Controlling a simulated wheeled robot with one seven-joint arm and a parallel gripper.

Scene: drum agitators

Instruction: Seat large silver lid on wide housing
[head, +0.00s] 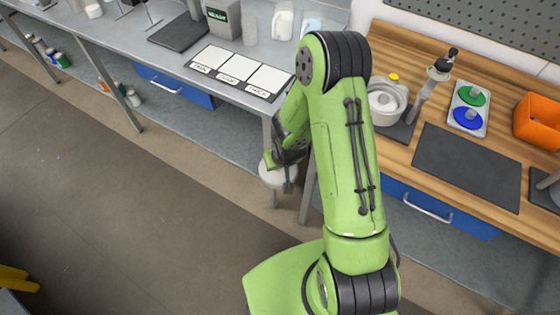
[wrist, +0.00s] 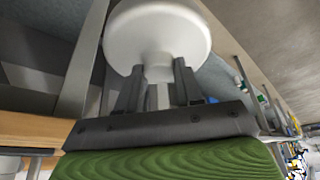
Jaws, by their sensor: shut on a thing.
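My gripper (head: 287,162) is shut on the large silver lid (head: 276,176), out in front of the gap between the two benches. In the wrist view the lid (wrist: 158,30) is a pale round disc, and my gripper's two fingers (wrist: 158,75) close on its short stem. In the head view my arm hides part of the lid. A round pale housing (head: 384,103) stands on the wooden bench at right, well apart from the lid; it looks like the wide housing. My arm partly covers its left side.
A grey stand with a post (head: 425,98) rises beside the housing. A tray with green and blue discs (head: 467,108), a dark mat (head: 466,167) and an orange bin (head: 541,120) share the wooden bench (head: 400,165). The steel bench (head: 150,60) holds labelled white cards (head: 238,74).

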